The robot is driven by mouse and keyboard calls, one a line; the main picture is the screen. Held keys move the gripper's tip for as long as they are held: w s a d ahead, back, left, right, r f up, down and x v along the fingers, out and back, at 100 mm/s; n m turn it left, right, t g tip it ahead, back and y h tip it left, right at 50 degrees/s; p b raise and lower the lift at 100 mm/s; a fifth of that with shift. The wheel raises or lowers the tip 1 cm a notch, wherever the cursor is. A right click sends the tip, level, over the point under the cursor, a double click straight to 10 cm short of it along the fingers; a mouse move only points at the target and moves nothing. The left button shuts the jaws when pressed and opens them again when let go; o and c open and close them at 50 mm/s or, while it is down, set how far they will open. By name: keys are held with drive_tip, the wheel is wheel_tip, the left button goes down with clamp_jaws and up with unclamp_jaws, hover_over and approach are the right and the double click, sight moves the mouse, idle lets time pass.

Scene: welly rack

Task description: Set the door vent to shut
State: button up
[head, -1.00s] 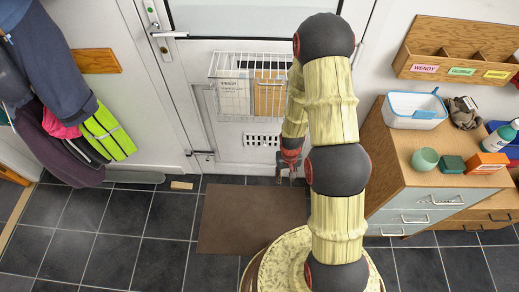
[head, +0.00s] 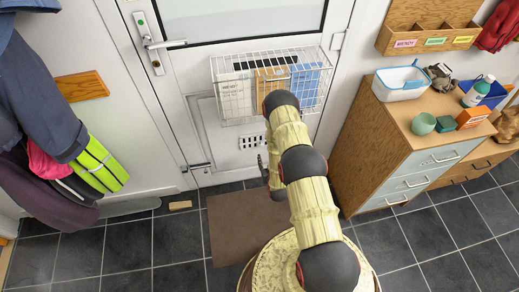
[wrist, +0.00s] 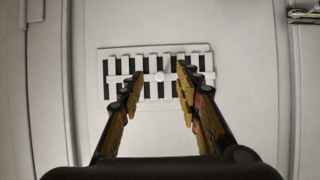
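The door vent (head: 252,141) is a small white slotted grille low on the white door, below the wire basket. In the wrist view the vent (wrist: 112,75) faces me, with dark gaps showing between its white bars. I cannot tell how far the fingertips are from the vent. In the head view my arm hides most of the gripper.
A wire basket (head: 222,92) with papers hangs on the door above the vent. A brown mat (head: 228,240) lies on the tiled floor. A drawer cabinet (head: 375,150) stands to the right. Coats (head: 40,95) hang at the left.

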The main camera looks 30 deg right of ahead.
sight(262, 146)
drive_tip(key=shift+t, duration=0.3)
drive_tip(key=w+b, duration=0.1)
drive_tip(key=w, duration=0.1)
drive_tip(key=w+d+b, duration=0.1)
drive_tip(key=w, duration=0.2)
drive_tip(key=w+d+f+b, duration=0.1)
drive_tip(key=w, duration=0.2)
drive_tip(key=shift+d, duration=0.15)
drive_tip(key=shift+c, duration=0.5)
drive_tip(key=c, duration=0.8)
